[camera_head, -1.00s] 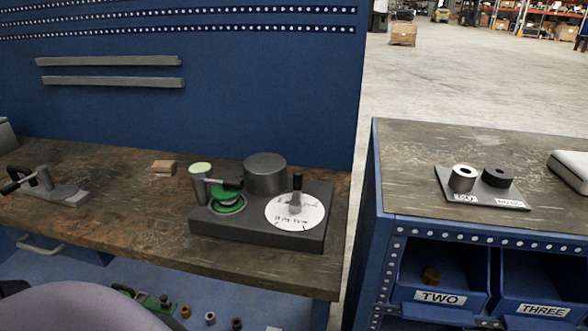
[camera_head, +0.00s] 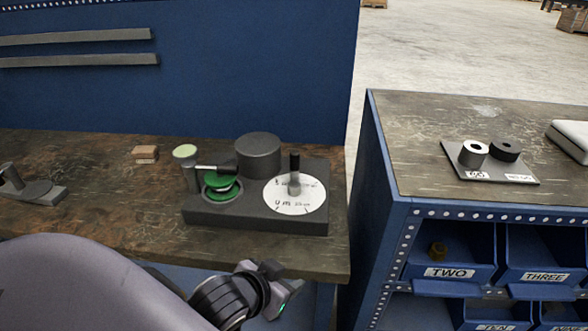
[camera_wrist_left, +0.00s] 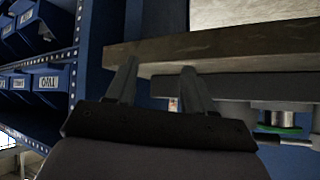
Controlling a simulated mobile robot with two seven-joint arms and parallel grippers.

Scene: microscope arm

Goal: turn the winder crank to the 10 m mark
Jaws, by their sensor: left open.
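The winder (camera_head: 255,212) is a dark block on the brown workbench. On its right is a white marked dial (camera_head: 308,197) with an upright black-handled crank (camera_head: 294,172); the dial's writing is too small to read surely. On its left is a green spool (camera_head: 222,187) beside a grey post, and a dark cylinder (camera_head: 258,156) stands behind. My left gripper (camera_head: 287,290) is in front of and below the bench edge, apart from the winder. In the left wrist view its two fingers (camera_wrist_left: 158,80) are spread and empty. My right gripper is not seen.
The workbench front edge (camera_head: 265,262) lies between my left gripper and the winder. A wooden block (camera_head: 145,153) and a grey device (camera_head: 28,188) sit to the left. A second bench (camera_head: 420,180) on the right carries a plate with two rings, above labelled blue bins (camera_head: 448,260).

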